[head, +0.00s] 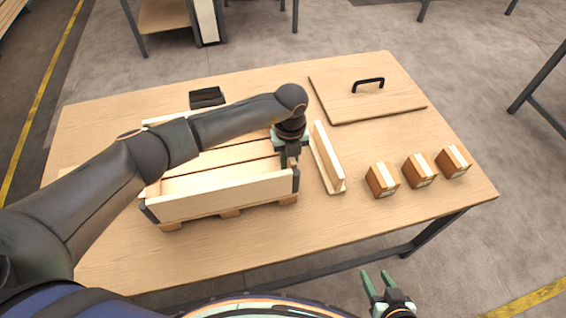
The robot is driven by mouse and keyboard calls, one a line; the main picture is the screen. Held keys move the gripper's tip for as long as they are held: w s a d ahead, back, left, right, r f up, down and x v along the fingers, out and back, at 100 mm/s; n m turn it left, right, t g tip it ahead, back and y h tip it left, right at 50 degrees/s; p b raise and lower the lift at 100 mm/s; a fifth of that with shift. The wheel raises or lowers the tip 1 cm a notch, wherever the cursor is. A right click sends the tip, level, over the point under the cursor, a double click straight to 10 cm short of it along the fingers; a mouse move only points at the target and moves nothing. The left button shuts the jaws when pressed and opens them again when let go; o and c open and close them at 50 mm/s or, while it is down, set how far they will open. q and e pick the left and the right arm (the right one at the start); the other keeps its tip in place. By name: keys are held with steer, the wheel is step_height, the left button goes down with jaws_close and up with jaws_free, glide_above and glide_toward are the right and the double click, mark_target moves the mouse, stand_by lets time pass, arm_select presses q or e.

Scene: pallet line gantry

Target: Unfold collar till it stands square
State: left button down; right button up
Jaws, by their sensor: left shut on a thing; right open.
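The collar (225,198) is a pale wooden frame with dark corner hinges, on a slatted pallet (230,213) on the table. Its front board runs between two dark corners, and part of its back edge shows beyond my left arm. My arm hides much of its left and back sides, so I cannot tell if it is square. My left gripper (288,163) is shut on the collar near its front right corner; the fingers' contact is partly hidden. My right gripper (376,283) is open and empty, in front of the table's front edge.
A wooden rail with an upright board (329,155) stands close right of the collar. Several small brown boxes (383,180) stand further right. A wooden lid with black handle (350,100) lies at back right. A black object (207,97) lies behind the collar.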

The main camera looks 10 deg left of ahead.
arm_select(q)
steer(key=shift+w+d+r, duration=0.1)
steer(key=shift+w+d, duration=0.05)
steer(key=c, duration=1)
jaws_free()
steer(key=shift+c, duration=0.2)
steer(key=shift+o, duration=1.1)
step_height(320, 180, up, 12)
steer(key=shift+r, duration=0.25)
steer(key=shift+f, duration=0.1)
